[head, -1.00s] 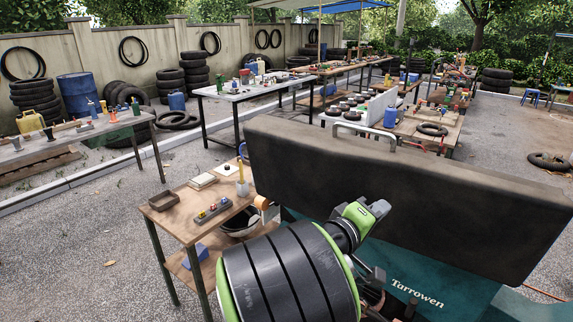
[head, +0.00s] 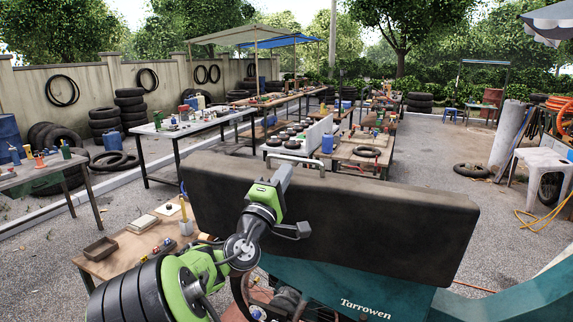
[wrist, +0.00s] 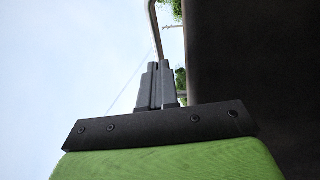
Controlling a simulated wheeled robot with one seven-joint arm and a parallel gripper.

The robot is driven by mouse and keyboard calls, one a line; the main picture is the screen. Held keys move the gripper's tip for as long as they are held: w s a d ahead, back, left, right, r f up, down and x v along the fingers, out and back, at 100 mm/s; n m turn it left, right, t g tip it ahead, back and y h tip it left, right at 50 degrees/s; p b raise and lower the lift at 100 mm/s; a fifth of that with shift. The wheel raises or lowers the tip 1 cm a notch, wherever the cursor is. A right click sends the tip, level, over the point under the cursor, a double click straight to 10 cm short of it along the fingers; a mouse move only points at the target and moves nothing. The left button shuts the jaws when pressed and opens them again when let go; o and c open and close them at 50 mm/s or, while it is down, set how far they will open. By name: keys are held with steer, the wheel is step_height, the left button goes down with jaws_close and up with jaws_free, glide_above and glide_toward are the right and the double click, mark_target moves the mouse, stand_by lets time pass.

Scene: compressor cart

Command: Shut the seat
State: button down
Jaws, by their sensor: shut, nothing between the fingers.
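The seat (head: 370,215) is a long dark padded slab that stands raised on edge above the teal cart body (head: 340,293). A pale metal handle (head: 308,158) is on its top edge, toward the left. My gripper (head: 282,176) is at the left end of this handle, in front of the seat's upper left part. In the wrist view, the fingers (wrist: 157,85) are shut together with nothing between them. The thin bent handle bar (wrist: 156,22) shows just beyond the tips; I cannot tell if they touch. The dark seat (wrist: 255,60) fills the right side.
A wooden table (head: 135,246) with a tray and small items stands close on the left. Workbenches (head: 190,128) with tools and tyres lie behind. Open gravel lies right of the seat.

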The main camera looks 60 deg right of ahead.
steer(key=shift+x, duration=1.05)
